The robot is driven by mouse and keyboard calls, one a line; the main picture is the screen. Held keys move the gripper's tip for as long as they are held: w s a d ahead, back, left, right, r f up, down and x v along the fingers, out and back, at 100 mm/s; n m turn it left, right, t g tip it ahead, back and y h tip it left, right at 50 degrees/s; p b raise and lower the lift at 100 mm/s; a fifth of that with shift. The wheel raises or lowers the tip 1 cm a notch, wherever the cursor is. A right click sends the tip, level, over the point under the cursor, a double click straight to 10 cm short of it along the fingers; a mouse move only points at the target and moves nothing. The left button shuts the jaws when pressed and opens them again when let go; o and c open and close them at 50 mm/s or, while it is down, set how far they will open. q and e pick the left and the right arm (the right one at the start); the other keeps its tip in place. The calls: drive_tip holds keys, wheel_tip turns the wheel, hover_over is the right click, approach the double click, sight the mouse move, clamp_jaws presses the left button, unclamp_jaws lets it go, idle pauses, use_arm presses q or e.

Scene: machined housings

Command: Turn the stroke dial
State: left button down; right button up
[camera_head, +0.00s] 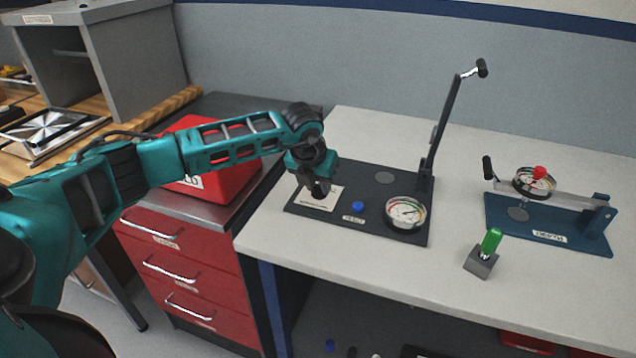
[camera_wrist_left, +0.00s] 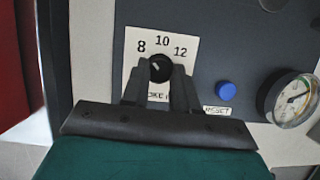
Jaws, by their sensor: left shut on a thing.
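The stroke dial (camera_wrist_left: 160,68) is a round black knob with a pale pointer mark. It sits on a white plate (camera_wrist_left: 132,60) printed 8, 10 and 12, and the mark points up and left, between 8 and 10. My left gripper (camera_wrist_left: 160,78) is shut on the dial, one finger on each side. In the head view my left gripper (camera_head: 320,190) comes down over the white plate at the left end of the dark base panel (camera_head: 300,212) and hides the dial. My right gripper is in neither view.
A blue reset button (camera_head: 358,206) and a round gauge (camera_head: 405,212) are right of the dial. A tall lever (camera_head: 447,125) rises at the panel's right end. A blue depth fixture (camera_head: 550,236) and a green-handled pin (camera_head: 491,241) stand further right. A red box (camera_head: 232,178) is behind my left arm.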

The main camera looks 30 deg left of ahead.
use_arm(q)
drive_tip(key=m+h+b, duration=0.1)
drive_tip(key=m, duration=0.2)
drive_tip(key=shift+a+b, duration=0.2)
drive_tip(key=shift+b, duration=0.1)
drive_tip(key=shift+w+a+m+h+b, duration=0.1)
drive_tip(key=shift+m+h+b, duration=0.35)
drive_tip(key=shift+m, duration=0.85)
drive_tip(key=shift+a+m+h+b, duration=0.15)
drive_tip(key=shift+m+h, duration=0.4)
drive_tip(key=shift+m, duration=0.75)
drive_tip(key=shift+d, duration=0.1)
drive_tip(key=c, duration=0.9)
unclamp_jaws()
drive_tip(key=shift+g, duration=0.3)
drive_tip(key=v, duration=1.3)
drive_tip(key=shift+f, duration=0.1)
